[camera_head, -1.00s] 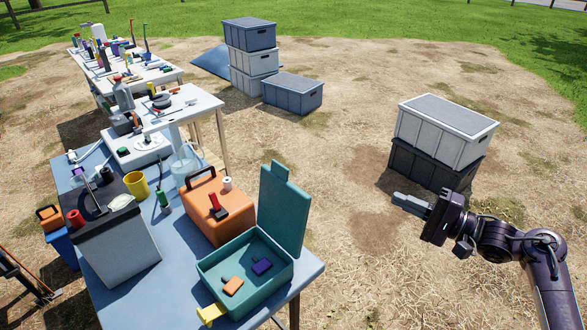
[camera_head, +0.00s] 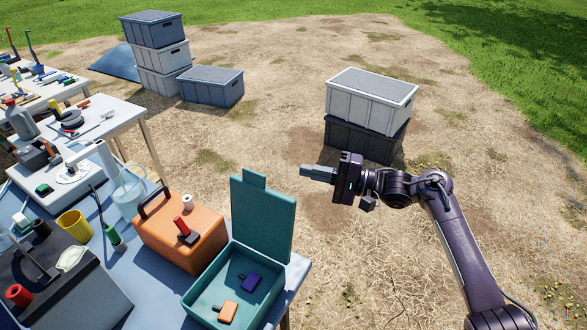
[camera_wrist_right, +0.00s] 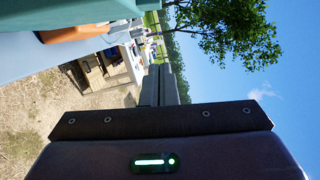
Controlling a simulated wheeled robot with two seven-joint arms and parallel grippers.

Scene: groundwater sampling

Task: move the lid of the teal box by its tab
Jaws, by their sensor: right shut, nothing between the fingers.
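The teal box (camera_head: 196,296) stands at the near right corner of the blue table in the head view. Its lid (camera_head: 262,218) stands open, about upright, with the tab (camera_head: 254,178) at its top edge. Inside the box lie an orange item (camera_head: 227,311) and a purple item (camera_head: 249,282). My right gripper (camera_head: 303,171) is shut and empty, to the right of the lid and apart from it, with its fingers pointing left. In the right wrist view, the shut fingers (camera_wrist_right: 164,70) point up the picture. My left gripper is not in view.
An orange case (camera_head: 205,240) with a red-handled tool stands beside the teal box. A yellow cup (camera_head: 74,226) and a clear jug (camera_head: 127,192) stand farther left. Stacked crates (camera_head: 368,105) stand on the ground behind my right gripper. The ground right of the table is open.

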